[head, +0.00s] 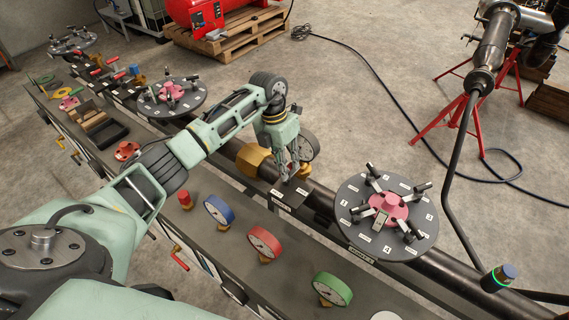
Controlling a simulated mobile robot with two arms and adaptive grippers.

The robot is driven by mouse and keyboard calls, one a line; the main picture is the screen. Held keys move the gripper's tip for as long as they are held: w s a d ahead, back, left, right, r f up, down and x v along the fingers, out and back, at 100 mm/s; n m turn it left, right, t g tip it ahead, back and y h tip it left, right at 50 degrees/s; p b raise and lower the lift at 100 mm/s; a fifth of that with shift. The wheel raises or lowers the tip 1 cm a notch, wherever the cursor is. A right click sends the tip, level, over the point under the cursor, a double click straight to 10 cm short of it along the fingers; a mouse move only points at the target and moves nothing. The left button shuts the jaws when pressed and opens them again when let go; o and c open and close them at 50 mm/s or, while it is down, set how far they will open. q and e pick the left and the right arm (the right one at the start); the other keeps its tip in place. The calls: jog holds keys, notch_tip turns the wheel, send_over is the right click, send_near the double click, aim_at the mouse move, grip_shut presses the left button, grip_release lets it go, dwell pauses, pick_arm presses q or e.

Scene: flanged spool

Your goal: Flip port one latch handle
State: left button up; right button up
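My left gripper (288,172) points down over the dark pipe and bench edge, near a brown-yellow fitting. Its fingers overlap in this view, so I cannot tell whether they are open or shut. To its right, and apart from it, is a round dark flange plate (348,222) with a pink hub (389,205) and several black latch handles around it. White number labels lie between the handles. A label on its front edge is too small to read surely. A similar plate (190,107) stands to the left, and another (72,43) is at the far left. My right gripper is not in view.
Blue (218,209), red (264,241) and green (332,289) gauges stand along the bench front. A red stand (445,124) and a pallet (228,40) are on the floor behind.

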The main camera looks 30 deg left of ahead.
pick_arm(q)
grip_shut()
jog(key=shift+n, duration=0.4)
jog(key=n+t+p, duration=0.1)
jog(key=n, duration=0.2)
jog(key=shift+s+r+n, duration=0.1)
jog(key=shift+n, duration=0.3)
jog(key=n, duration=0.2)
jog(key=n+t+p, duration=0.1)
jog(key=n, duration=0.2)
jog(key=shift+d+y, duration=0.2)
jog(key=shift+y, duration=0.1)
jog(key=n, duration=0.5)
jog(key=shift+d+y, duration=0.15)
jog(key=shift+y, duration=0.25)
jog(key=n, duration=0.5)
jog(key=shift+d+t+y, duration=0.1)
jog(key=shift+t+y, duration=0.2)
jog(key=shift+y, duration=0.1)
jog(key=shift+n, duration=0.3)
jog(key=shift+o, duration=2.4)
grip_release()
